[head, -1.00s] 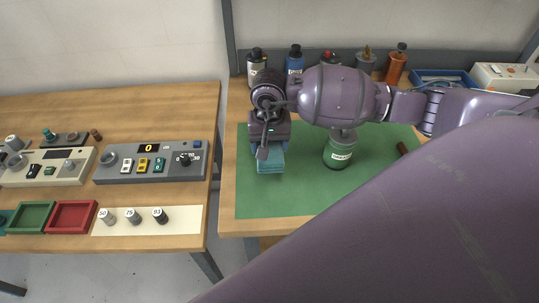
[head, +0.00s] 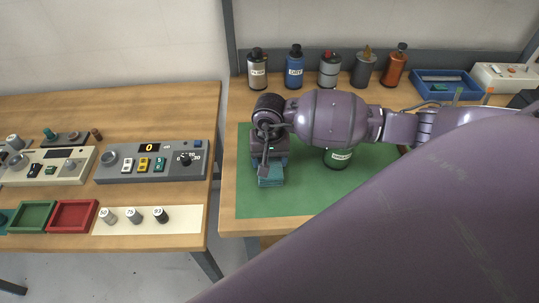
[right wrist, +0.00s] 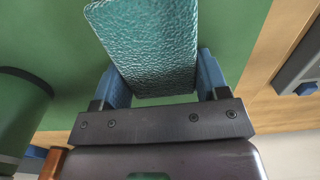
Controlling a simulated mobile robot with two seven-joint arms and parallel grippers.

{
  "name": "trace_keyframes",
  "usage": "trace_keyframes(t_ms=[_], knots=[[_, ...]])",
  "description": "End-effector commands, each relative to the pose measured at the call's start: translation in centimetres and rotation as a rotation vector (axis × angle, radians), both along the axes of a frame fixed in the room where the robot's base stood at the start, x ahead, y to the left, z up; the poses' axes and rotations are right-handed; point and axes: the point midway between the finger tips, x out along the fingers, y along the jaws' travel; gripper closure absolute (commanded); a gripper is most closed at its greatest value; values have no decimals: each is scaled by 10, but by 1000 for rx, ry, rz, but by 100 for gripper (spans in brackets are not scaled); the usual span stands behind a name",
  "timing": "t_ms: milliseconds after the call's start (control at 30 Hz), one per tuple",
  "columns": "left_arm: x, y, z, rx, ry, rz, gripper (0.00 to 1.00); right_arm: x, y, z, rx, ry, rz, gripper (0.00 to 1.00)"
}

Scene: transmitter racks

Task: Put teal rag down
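The teal rag (head: 270,177) is a folded, textured block over the left part of the green mat (head: 262,207). My right gripper (head: 270,166) reaches over the mat from the right and points down at it. In the right wrist view the rag (right wrist: 155,45) fills the gap between the two blue fingers, which are shut on it. The rag is low and close to the mat; I cannot tell whether it touches. My left gripper is not in view.
A green canister (head: 337,158) stands on the mat right of the rag, partly hidden by my arm. Several bottles, a blue tray (head: 447,98) and a white box line the back. The mat's front left is clear. A gap separates the left table (head: 180,106).

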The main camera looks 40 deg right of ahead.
Motion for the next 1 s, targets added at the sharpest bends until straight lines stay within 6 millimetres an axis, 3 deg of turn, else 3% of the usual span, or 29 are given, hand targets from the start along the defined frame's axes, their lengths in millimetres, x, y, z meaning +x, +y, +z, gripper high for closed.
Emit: trace_keyframes(t_ms=[33,167,567,1000], knots=[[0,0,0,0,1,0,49,0,0,0,0,0,0,25],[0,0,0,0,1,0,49,0,0,0,0,0,0,7],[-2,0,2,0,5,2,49,1,0,6,0,-2,1,7],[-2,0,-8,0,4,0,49,1,0,84,-2,-5,2,7]])
